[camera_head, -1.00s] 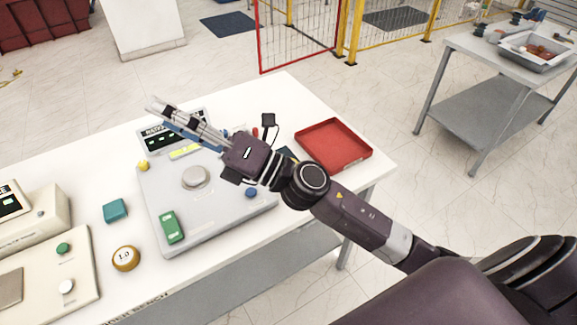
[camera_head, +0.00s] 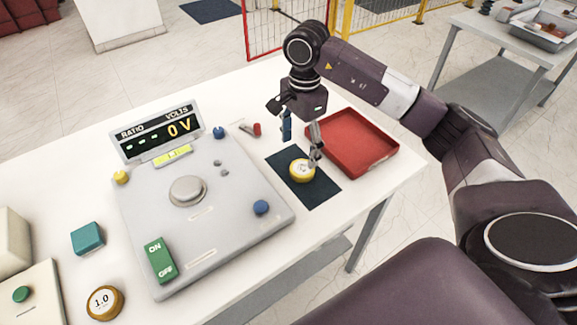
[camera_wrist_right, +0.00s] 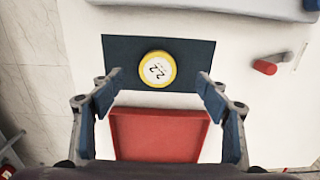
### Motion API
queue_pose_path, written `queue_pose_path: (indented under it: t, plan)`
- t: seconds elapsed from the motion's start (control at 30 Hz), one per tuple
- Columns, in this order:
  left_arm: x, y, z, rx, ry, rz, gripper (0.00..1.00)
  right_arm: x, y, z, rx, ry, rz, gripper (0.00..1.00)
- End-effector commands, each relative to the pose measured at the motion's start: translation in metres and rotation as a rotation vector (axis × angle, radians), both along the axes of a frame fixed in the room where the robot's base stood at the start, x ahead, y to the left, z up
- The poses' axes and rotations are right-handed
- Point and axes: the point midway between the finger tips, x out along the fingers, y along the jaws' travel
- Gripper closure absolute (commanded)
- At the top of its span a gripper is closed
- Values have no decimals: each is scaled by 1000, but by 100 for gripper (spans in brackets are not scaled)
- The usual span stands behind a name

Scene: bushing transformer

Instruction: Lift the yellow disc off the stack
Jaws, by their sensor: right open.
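A yellow disc (camera_head: 302,170) with a white, marked top lies on a dark mat (camera_head: 318,196) beside the red tray. It also shows in the right wrist view (camera_wrist_right: 157,69), with a label that looks like 2.2. I cannot tell whether another disc is under it. My right gripper (camera_head: 302,142) is open and empty, pointing down above the disc, one finger close to its right side in the head view. In the right wrist view the disc lies ahead of and between the spread fingers (camera_wrist_right: 160,84). My left gripper is out of view.
A red tray (camera_head: 385,168) stands right of the mat. A grey ratio meter (camera_head: 220,230) with a display and knobs fills the middle. A teal block (camera_head: 88,238) lies at its left. A small red-ended item (camera_head: 254,129) lies behind the mat.

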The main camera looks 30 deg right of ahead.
Motion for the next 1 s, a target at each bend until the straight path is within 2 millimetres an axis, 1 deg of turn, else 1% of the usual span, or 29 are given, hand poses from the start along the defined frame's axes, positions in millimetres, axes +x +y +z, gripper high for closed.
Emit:
queue_pose_path:
  t: [0.03, 0.1, 0.17, 0.27, 0.3, 0.4, 0.5, 0.57, 0.63, 0.7, 0.8, 0.83, 0.9, 0.97, 1.0]
  plan:
    - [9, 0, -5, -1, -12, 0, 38, -1, -6, -3, -16, 3, -3, 31]
    - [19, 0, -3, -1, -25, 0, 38, -2, -10, -5, -27, 9, -5, 31]
    - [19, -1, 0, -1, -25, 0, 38, -2, -10, -9, -29, 12, -3, 31]
    - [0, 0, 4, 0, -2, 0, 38, -2, -10, -20, -28, 12, -3, 31]
    - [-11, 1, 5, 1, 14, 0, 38, -2, -9, -25, -27, 13, -2, 31]
    - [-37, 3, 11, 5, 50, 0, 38, 0, -10, -35, -25, 13, -4, 31]
    - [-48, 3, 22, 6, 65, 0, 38, 3, -10, -49, -24, 15, -4, 31]
    - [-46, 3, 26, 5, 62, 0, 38, 5, -11, -59, -25, 14, -3, 31]
    - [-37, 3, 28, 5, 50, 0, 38, 5, -11, -69, -24, 12, -4, 31]
    - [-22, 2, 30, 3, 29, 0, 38, 5, -11, -75, -25, 11, -5, 31]
    - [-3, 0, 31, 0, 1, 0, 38, 6, -11, -79, -25, 8, -4, 31]
    - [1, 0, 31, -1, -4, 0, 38, 6, -11, -80, -25, 8, -4, 31]
    - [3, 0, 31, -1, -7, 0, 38, 6, -11, -80, -25, 7, -4, 31]
    - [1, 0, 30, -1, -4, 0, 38, 6, -11, -80, -25, 7, -4, 31]
    - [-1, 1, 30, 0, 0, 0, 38, 6, -11, -80, -25, 7, -4, 34]
